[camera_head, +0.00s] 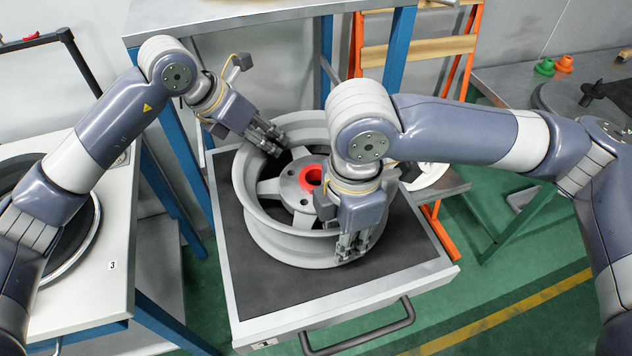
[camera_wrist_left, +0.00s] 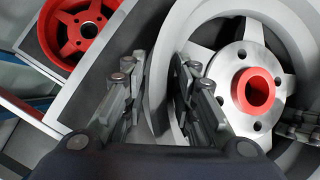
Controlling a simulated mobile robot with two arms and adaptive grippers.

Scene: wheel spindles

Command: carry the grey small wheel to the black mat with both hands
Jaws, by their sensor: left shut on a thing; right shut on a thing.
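The grey small wheel (camera_head: 275,237) is over the black mat (camera_head: 255,290), its spokes facing up and a red ring in its hub. I cannot tell whether it rests on the mat or hangs just above it. My left gripper (camera_head: 268,140) is shut on its rim at the far left side. My right gripper (camera_head: 351,248) is shut on its rim at the near right side. In the left wrist view the rim of the grey wheel (camera_wrist_left: 158,95) stands between the fingers of my left gripper (camera_wrist_left: 155,85). My right arm covers part of the wheel.
The mat lies in a grey drawer-like tray with a black handle (camera_head: 360,330) at its front. A white table (camera_head: 95,290) stands at the left. A red wheel (camera_wrist_left: 74,46) shows in the left wrist view. A blue-legged bench (camera_head: 230,12) stands behind, an orange frame (camera_head: 465,60) behind right.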

